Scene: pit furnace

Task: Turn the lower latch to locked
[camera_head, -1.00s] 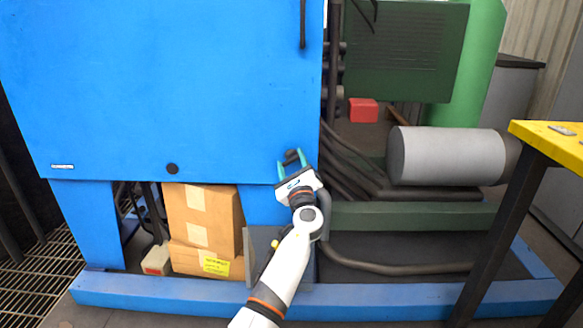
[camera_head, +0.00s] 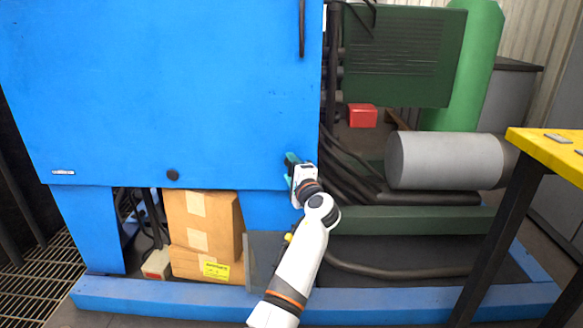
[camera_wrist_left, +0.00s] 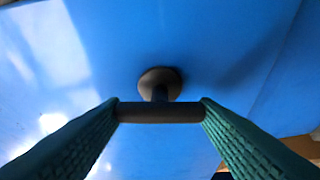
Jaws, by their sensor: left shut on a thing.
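The lower latch (camera_wrist_left: 160,111) is a dark bar on a round base, fixed to the blue door (camera_head: 170,90). In the left wrist view the bar runs straight across between the two teal ribbed fingers, with a fingertip touching each end. My left gripper (camera_head: 291,161) is shut on the latch, near the door's lower right corner. In the head view the gripper hides most of the latch, and the fingers appear nearly edge-on. My right gripper is not in view.
A long dark handle (camera_head: 302,28) hangs higher on the door, and a round dark knob (camera_head: 172,175) sits at its lower left. Cardboard boxes (camera_head: 203,225) stand underneath. A grey cylinder (camera_head: 440,160) and a yellow table (camera_head: 550,150) are to the right.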

